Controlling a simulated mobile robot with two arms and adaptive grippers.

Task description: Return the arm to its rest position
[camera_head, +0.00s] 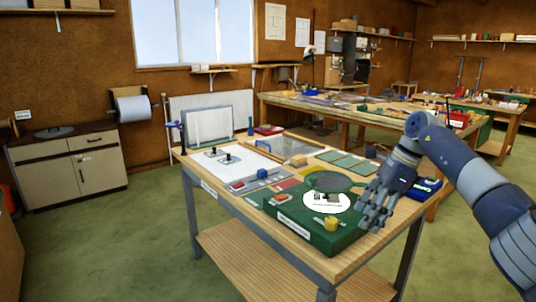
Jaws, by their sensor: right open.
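My right arm comes in from the right. My right gripper (373,218) is open and empty, with its fingers pointing down over the right front part of the wooden workbench (345,262). It is just right of a green box-like station (298,237), whose top bears a white disc and a yellow knob (331,223). The fingers hide part of the station's right side, and I cannot tell whether they touch it. My left gripper is not in view.
A blue box (425,187) lies right of the gripper. Green sheets (347,162), a dark round plate (333,181) and a white board (235,160) lie farther back. A second workbench (345,105) stands behind. Green floor (120,245) is clear at left.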

